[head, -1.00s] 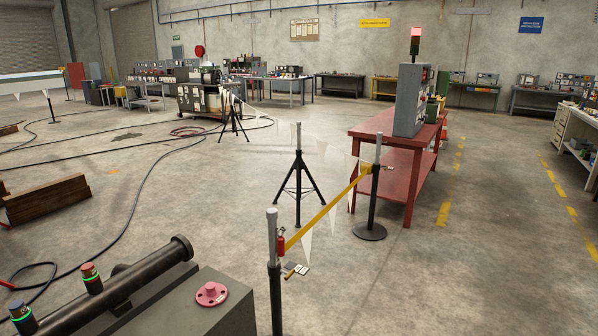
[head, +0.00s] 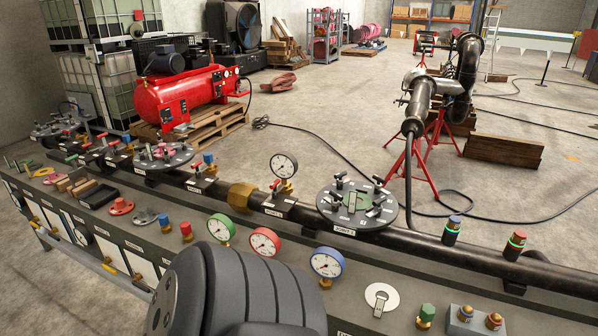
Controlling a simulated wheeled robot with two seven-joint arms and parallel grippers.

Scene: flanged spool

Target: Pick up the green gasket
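I cannot make out a green gasket for certain. Small green pieces (head: 14,163) lie at the far left end of the grey bench (head: 385,262), too small to identify. Near them are a yellow ring-like piece (head: 42,172) and a pink one (head: 54,179). A red flanged piece (head: 121,206) and a grey flanged piece (head: 146,217) sit farther right on the bench. Neither of my grippers is in view; a dark grey link of my own arm fills the bottom middle and hides part of the bench.
A black pipe (head: 470,258) with bolted flanges, including a round one (head: 356,204), runs along the bench. Green, red and blue gauges (head: 327,263) stand in front. Behind are a red compressor (head: 182,98) on a pallet and a pipe on red stands. Open floor lies between.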

